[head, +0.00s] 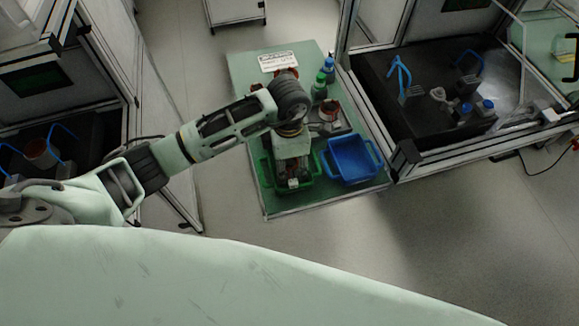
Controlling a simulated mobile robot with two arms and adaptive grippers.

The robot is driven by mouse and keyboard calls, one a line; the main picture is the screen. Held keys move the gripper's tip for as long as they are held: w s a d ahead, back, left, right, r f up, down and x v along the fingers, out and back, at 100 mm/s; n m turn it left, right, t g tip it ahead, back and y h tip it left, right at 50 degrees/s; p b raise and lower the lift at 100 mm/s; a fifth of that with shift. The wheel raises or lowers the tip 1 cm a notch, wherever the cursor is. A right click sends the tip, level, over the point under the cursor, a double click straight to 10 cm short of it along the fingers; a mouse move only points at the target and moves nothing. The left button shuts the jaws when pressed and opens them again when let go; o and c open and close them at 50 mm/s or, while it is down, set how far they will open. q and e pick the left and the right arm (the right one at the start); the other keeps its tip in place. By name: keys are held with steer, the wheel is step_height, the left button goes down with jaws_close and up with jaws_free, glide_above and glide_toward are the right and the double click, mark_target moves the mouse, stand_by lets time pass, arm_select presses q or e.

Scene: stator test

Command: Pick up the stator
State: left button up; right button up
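A reddish-brown, ring-like part that looks like a stator (329,110) sits on a dark fixture on the green-topped table, right of my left wrist. Another reddish part (286,73) shows behind my wrist, mostly hidden by it. My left gripper (293,180) points down over the green bin (267,178) at the table's near side. Its fingers are small and dark here, and I cannot tell whether they are open or shut or touch anything in the bin. My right gripper is not in view.
A blue bin (352,160) stands right of the green one on the table (245,75). Green (319,86) and blue-capped (328,68) bottles and a white label plate (277,61) are farther back. A framed machine (430,90) stands close on the right. The floor in front is clear.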

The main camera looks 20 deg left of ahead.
arm_select(q)
steer(key=c, duration=1)
steer(key=shift+w+r+b, duration=0.1)
steer(key=shift+r+b, duration=0.2)
steer(key=shift+r, duration=0.3)
step_height(320, 180, up, 3)
steer(key=shift+f+b, duration=0.2)
steer(key=shift+b, duration=0.5)
steer(key=shift+s+d+r+b, duration=0.2)
steer(key=shift+d+r+b, duration=0.35)
steer(key=shift+d+r, duration=1.05)
steer(key=shift+s+d+r+b, duration=0.2)
steer(key=shift+d+r+b, duration=0.55)
steer(key=shift+d, duration=1.5)
steer(key=shift+s+d+r+b, duration=0.2)
steer(key=shift+d+r+b, duration=0.2)
steer(key=shift+d+r, duration=1.25)
